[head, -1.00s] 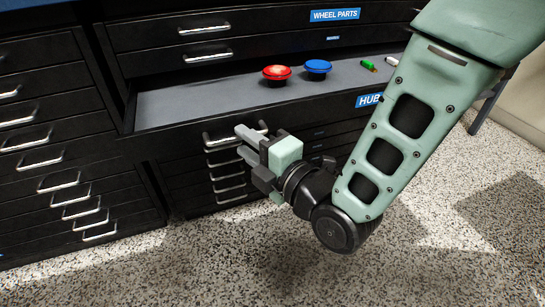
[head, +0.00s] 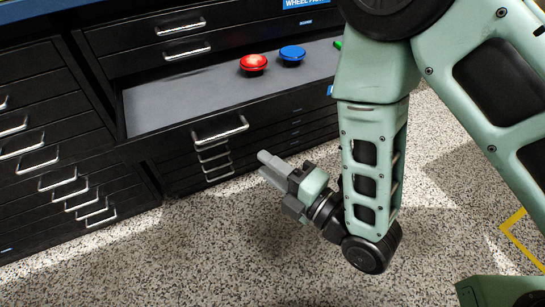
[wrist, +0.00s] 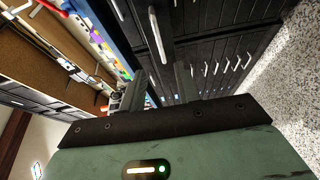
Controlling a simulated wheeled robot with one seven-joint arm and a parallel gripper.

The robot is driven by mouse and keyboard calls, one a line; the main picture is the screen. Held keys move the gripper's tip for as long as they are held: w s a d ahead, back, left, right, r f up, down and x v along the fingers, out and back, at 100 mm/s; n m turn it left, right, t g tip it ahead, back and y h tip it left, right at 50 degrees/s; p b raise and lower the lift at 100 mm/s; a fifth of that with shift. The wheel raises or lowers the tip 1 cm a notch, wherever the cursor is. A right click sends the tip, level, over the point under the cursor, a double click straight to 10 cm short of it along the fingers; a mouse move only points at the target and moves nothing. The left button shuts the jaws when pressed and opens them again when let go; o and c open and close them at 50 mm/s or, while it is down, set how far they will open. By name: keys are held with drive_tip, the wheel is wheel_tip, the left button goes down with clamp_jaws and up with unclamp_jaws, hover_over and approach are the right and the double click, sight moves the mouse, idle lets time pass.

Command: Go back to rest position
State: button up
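My gripper (head: 267,166) hangs in front of the cabinet, above the speckled floor and apart from the open drawer. In the wrist view my gripper (wrist: 161,84) shows its two fingers apart with nothing between them. My arm comes down from the upper right and is bent at the elbow.
An open drawer (head: 165,112) of the black cabinet sticks out, holding a red knob-like piece (head: 254,63), a blue one (head: 292,54) and a green item (head: 338,44) partly hidden by my arm. Closed drawers (head: 40,165) stand at left. The speckled floor (head: 200,265) is clear.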

drive_tip(key=shift+s+d, duration=0.1)
idle(0.6)
drive_tip(key=s+d+r+m+g+h, duration=0.5)
drive_tip(key=d+m+h, duration=0.2)
drive_tip(key=d+m, duration=0.3)
drive_tip(key=s+d+r+m+g+h, duration=0.55)
drive_tip(key=d+m+h, duration=0.2)
drive_tip(key=m, duration=0.35)
wheel_tip(320, 180, up, 30)
drive_tip(key=p, duration=3.1)
drive_tip(key=shift+w+r, duration=0.25)
drive_tip(key=shift+w, duration=0.2)
